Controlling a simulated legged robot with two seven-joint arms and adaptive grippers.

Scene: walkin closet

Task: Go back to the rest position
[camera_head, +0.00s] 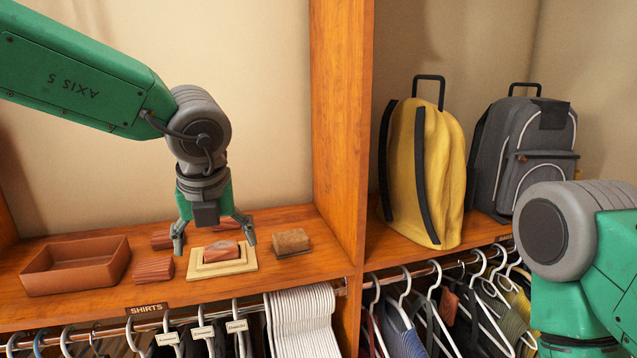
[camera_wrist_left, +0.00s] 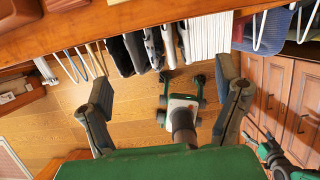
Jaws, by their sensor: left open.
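My left gripper (camera_head: 214,238) is open and empty, pointing down over the left shelf. Its fingers hang near a small reddish block (camera_head: 221,250) that lies on a cream square dish (camera_head: 224,262); I cannot tell the exact gap. In the left wrist view my left gripper's two fingers (camera_wrist_left: 166,115) are spread wide with nothing between them. My right arm shows at the right edge in the head view, but its gripper is out of frame.
A brown tray (camera_head: 76,278), reddish blocks (camera_head: 153,270) and a brown brush (camera_head: 291,243) sit on the shelf. A wooden divider (camera_head: 338,120) stands right of my left gripper. Beyond it are a yellow backpack (camera_head: 428,170) and a grey one (camera_head: 535,140). Clothes hang below.

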